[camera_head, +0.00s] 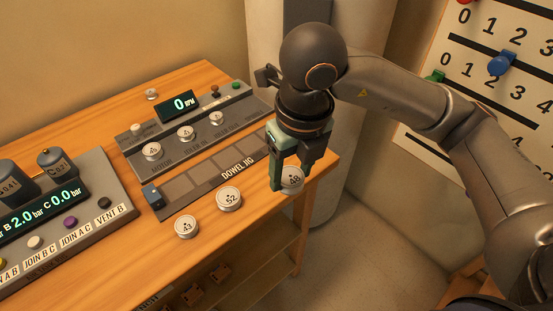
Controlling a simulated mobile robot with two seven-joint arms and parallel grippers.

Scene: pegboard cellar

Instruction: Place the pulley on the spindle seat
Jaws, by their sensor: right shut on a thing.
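My right gripper (290,172) comes down from above and is shut on a round white pulley (292,180) with dark characters that I read as 38 or S8. The pulley is at the table's right edge, beside the right end of the dowel jig; the gap under it cannot be judged. The grey motor panel (205,152) has a row of three round pale fittings (151,151), (186,133), (216,118). Which of them is the spindle seat I cannot tell. My left gripper is not in view.
Two loose white discs, A3 (186,227) and S2 (229,198), lie on the wooden table (125,246) in front of the dowel jig (205,188). A pressure panel (106,190) with tanks stands at left. A number board (478,97) hangs at right.

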